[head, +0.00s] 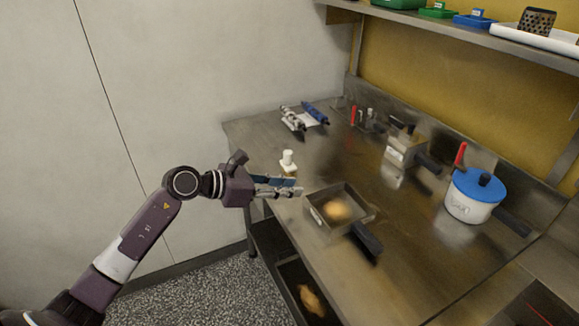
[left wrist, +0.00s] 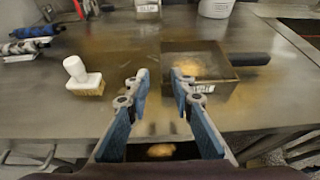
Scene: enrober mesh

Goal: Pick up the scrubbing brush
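The scrubbing brush (head: 288,160) is white with an upright knob handle and stands near the left end of the steel table. In the left wrist view the brush (left wrist: 84,82) stands left of my fingers, tan bristles down, with nothing around it. My left gripper (head: 292,188) is near the table's front edge, in front of the brush and apart from it. In the left wrist view the blue-padded fingers of my left gripper (left wrist: 160,80) are spread with nothing between them. My right gripper is not in view.
A square metal pan (head: 318,222) with a dark handle and a round yellowish item inside sits right of my left gripper. Blue and metal rollers (head: 303,116) lie behind the brush. A white pot (head: 470,206) with a blue lid stands further right. A shelf (head: 435,22) runs above.

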